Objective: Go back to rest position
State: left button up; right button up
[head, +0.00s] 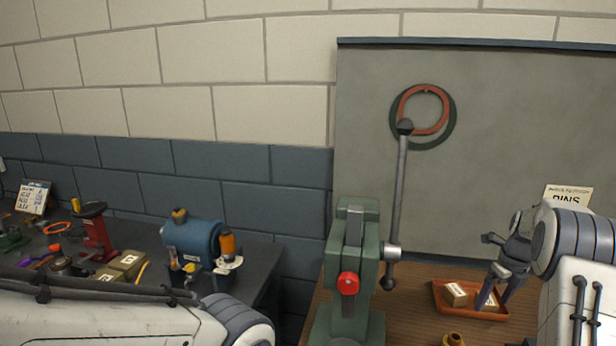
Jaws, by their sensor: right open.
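My right gripper (492,294) is at the lower right, with its fingers pointing down and apart over an orange tray (440,296). A small tan box (456,293) lies in the tray to the left of the fingers. Another light piece shows close by the fingertips; I cannot tell whether they touch it. My left arm crosses the lower left corner, and its gripper is out of view.
A green press (354,250) with a tall lever (400,190) stands left of the tray on the wooden bench. A brass piece (453,340) sits at the bottom edge. A dark bench at left holds a blue grinder (192,243) and a red tool (95,232).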

jog(key=s+a+r+n, duration=0.2)
jog(key=s+a+n, duration=0.2)
jog(key=a+n, duration=0.6)
jog(key=s+a+r+n, duration=0.2)
jog(key=s+a+n, duration=0.3)
jog(key=a+n, duration=0.55)
jog(key=s+a+r+n, duration=0.2)
jog(key=s+a+n, duration=0.8)
jog(key=s+a, duration=0.1)
jog(key=s+a+r+n+g, duration=0.1)
jog(key=s+a+r+n, duration=0.1)
jog(key=s+a+n, duration=0.8)
jog(key=s+a, duration=0.1)
jog(key=s, duration=0.3)
jog(key=shift+s+r+y, duration=0.15)
jog(key=shift+r+y, duration=0.1)
jog(key=shift+y, duration=0.15)
